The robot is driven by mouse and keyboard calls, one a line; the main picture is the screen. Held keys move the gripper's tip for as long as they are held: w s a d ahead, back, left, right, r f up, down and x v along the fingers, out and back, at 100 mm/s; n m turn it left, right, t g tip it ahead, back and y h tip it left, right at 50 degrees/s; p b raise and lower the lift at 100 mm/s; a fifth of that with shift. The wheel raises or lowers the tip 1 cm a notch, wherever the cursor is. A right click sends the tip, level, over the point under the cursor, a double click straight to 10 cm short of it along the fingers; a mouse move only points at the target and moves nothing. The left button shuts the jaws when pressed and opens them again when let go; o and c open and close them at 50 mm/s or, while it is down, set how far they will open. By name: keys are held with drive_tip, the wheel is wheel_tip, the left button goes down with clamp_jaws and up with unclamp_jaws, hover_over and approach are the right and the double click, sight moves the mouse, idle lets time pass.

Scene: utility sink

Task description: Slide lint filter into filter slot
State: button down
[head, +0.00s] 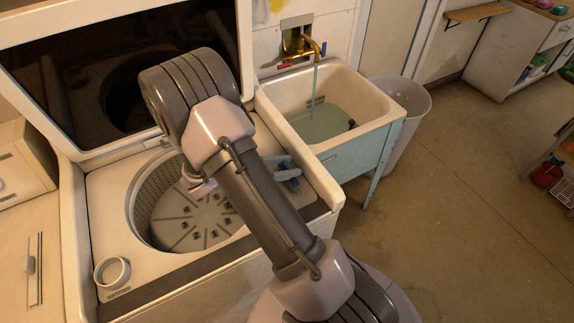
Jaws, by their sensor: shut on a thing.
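My arm crosses the middle of the head view and hides much of the right side of the open washer (110,210). A small blue piece (287,172), which looks like the lint filter, shows just right of my arm, over the washer's right top edge. My gripper (272,163) is mostly hidden behind the arm link; what shows of it is at the blue piece, and it is shut on it. The filter slot cannot be made out; the arm covers that area. I cannot tell whether the filter touches the washer top.
The washer's raised lid (120,75) stands at the back left, over the open drum (190,215). A round white cup-like fitting (112,272) is at the front left. A utility sink (335,110) with a running brass tap (308,45) and a white bin (405,115) stand right.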

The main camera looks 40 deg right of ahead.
drive_tip(key=shift+f+b, duration=1.15)
drive_tip(key=shift+f, duration=0.7)
drive_tip(key=c, duration=0.8)
unclamp_jaws()
drive_tip(key=shift+o, duration=0.2)
drive_tip(key=p+v, duration=0.4)
drive_tip(key=v, duration=1.3)
drive_tip(key=shift+a, duration=0.25)
drive_tip(key=shift+w, duration=0.1)
